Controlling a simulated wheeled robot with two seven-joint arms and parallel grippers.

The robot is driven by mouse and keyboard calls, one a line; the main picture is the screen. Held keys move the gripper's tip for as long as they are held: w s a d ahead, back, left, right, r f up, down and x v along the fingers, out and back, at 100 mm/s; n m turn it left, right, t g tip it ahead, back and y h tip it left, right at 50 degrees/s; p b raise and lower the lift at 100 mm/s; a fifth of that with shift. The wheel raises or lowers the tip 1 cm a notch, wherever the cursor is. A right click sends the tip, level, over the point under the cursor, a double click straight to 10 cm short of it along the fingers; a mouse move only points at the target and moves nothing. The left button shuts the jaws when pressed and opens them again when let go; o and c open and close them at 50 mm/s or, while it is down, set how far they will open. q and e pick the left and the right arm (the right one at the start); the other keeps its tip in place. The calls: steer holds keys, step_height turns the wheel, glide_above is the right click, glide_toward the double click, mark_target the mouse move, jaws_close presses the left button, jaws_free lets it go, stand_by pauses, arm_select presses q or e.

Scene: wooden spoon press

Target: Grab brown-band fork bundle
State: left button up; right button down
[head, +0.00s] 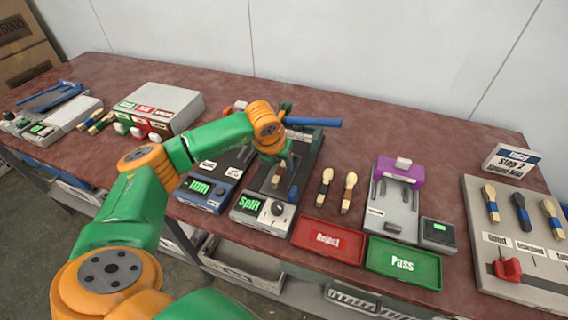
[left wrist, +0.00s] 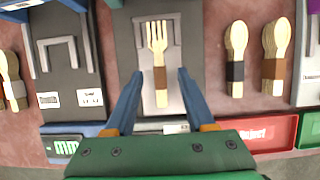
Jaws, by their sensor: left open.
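In the head view the bundle (head: 278,176) is partly hidden by my arm. My left gripper (left wrist: 160,74) is open, with one blue finger on each side of the handle and a visible gap on both sides. Whether the fingers are level with the bundle or above it, I cannot tell. My right gripper is not in view.
Right of the station lie a black-band spoon bundle (left wrist: 236,62) and a brown-band spoon bundle (left wrist: 275,58). A red Reject tray (head: 328,241) and a green Pass tray (head: 403,264) are at the front edge. A scale-like box (head: 262,212) is at the station's front.

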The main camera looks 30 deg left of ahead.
mark_target(282, 166)
arm_select(q)
steer(key=x, duration=0.3)
steer(key=shift+w+a, duration=0.15)
steer(key=shift+w, duration=0.1)
steer(key=shift+s, duration=0.1)
steer(key=shift+c, duration=0.4)
jaws_close()
